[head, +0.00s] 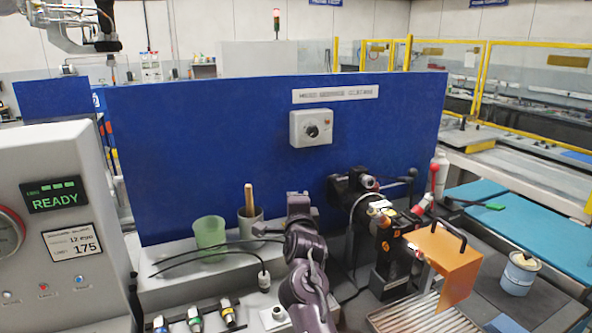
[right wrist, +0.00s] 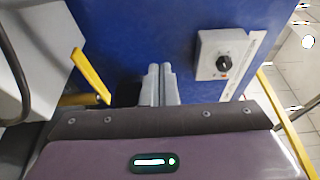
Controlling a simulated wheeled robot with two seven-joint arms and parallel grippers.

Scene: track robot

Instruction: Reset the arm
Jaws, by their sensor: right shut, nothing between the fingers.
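My right arm (head: 303,262), dark purple, rises from the bottom middle of the head view in front of the blue panel (head: 220,120). Its end is just below and left of the grey box with a black dial (head: 311,128). In the right wrist view my right gripper (right wrist: 162,70) has its two grey fingers side by side, shut and empty, pointing at the panel. The dial box (right wrist: 222,54) is to the right of the fingers there, apart from them. The fingertips cannot be made out in the head view. My left gripper is not in view.
A black mechanism (head: 388,262) with an orange plate (head: 448,268) stands close right of my arm. A green cup (head: 208,236), a grey cup (head: 251,226) and black cables are to its left. A grey console reading READY (head: 60,250) fills the left. A tin (head: 519,275) stands at right.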

